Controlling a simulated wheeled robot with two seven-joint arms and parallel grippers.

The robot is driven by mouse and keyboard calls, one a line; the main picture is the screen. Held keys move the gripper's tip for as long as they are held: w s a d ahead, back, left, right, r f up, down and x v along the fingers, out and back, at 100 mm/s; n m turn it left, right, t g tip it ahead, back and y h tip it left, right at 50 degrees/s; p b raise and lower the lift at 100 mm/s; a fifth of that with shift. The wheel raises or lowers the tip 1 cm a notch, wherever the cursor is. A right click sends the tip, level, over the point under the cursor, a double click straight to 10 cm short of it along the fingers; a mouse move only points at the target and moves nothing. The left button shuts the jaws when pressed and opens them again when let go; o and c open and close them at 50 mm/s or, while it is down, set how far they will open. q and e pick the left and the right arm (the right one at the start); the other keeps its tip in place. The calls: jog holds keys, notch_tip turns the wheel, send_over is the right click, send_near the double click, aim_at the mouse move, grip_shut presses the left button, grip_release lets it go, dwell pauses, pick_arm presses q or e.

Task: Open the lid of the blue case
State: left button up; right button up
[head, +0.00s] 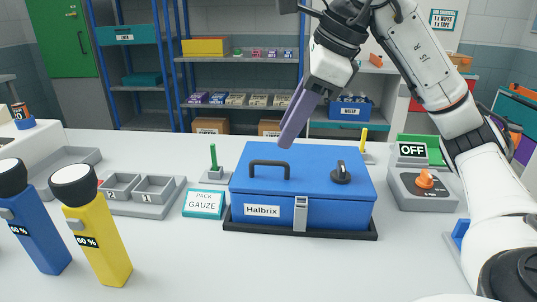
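The blue case (340,212) stands on a black base in the middle of the white table. Its front has a label reading "Halbrix". Its lid (316,166) is down and has a dark handle (270,168) and a dark round knob (341,173). A grey latch (300,213) sits at the front middle. My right gripper (287,142) is above the back part of the lid, its purple fingers pointing down and left. The fingers overlap into one shape, so their opening is not clear. Whether they touch the lid is not clear. My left gripper is out of view.
A grey box with an orange knob (423,187) is at right. Table in front is clear.

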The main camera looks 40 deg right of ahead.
aim_at(271, 162)
jog(key=b+x, duration=0.1)
jog(key=x, duration=0.5)
jog(key=shift+w+f, duration=0.1)
jog(key=shift+f, duration=0.1)
jog(key=shift+w+f, duration=0.1)
jog(key=shift+f, duration=0.05)
jog(key=c, duration=0.7)
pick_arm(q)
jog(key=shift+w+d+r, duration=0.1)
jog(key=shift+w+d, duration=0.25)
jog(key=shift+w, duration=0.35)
pick_arm(e)
grip_shut()
